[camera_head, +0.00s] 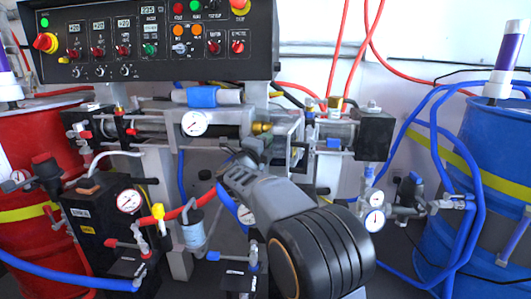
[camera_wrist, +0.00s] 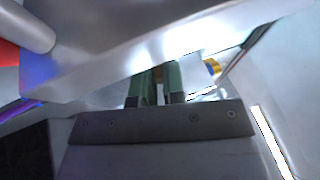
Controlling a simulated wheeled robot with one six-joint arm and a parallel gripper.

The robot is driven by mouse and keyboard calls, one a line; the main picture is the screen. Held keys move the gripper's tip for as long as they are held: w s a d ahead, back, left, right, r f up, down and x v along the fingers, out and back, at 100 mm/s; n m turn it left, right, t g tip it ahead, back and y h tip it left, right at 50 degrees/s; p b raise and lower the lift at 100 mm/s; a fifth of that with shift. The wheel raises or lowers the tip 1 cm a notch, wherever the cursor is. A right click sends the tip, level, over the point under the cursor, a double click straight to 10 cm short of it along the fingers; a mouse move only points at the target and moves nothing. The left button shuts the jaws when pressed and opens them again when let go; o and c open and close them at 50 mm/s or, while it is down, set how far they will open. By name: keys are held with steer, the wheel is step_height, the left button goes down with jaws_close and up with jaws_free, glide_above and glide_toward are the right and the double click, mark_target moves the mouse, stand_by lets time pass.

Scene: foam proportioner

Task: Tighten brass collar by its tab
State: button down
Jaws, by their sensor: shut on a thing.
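A small brass collar (camera_head: 262,128) shows in the head view at the right end of the grey horizontal cylinder, just above my arm's end. My gripper reaches up to this area, and its tips are hard to make out in the head view. In the wrist view my gripper (camera_wrist: 159,80) has two green fingers close together with a narrow gap. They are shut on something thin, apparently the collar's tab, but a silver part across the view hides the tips. A small yellow-brass piece (camera_wrist: 212,67) shows to the right of the fingers.
A black control panel (camera_head: 150,42) hangs above. A pressure gauge (camera_head: 194,123) sits left of the collar. A red drum (camera_head: 40,135) stands left and a blue drum (camera_head: 490,150) right, with blue hoses (camera_head: 435,130) beside it. Pipes and fittings crowd the collar closely.

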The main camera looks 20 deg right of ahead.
stand_by(0.3)
steer(key=c, duration=1.2)
jaws_free()
steer(key=p+v, duration=0.2)
steer(key=v, duration=1.1)
steer(key=shift+s+a+f+p, duration=0.2)
steer(key=shift+a+p, duration=0.15)
